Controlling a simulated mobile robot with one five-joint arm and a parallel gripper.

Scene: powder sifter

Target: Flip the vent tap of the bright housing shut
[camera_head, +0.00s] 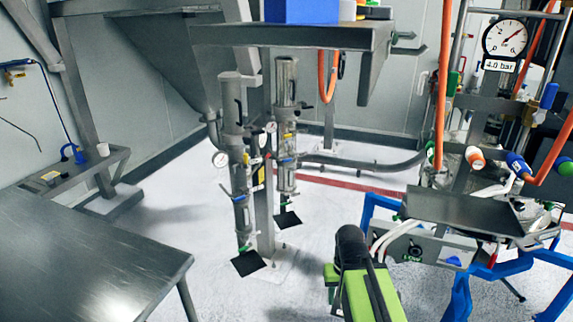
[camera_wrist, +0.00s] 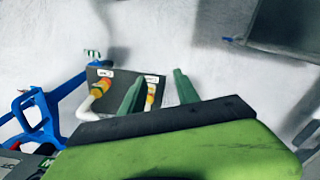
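Two upright metal cylindrical housings stand on a post in the middle of the head view. The front-left housing (camera_head: 231,105) is nearer, and the rear-right housing (camera_head: 286,82) is behind it. Neither housing shows in the wrist view.
A metal table (camera_head: 90,255) fills the lower left. A blue-framed cart (camera_head: 460,295) with hoses stands at right, and a dark panel (camera_wrist: 105,76) with yellow fittings shows in the wrist view. A shelf (camera_head: 290,34) overhangs the housings. Floor in front of them is clear.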

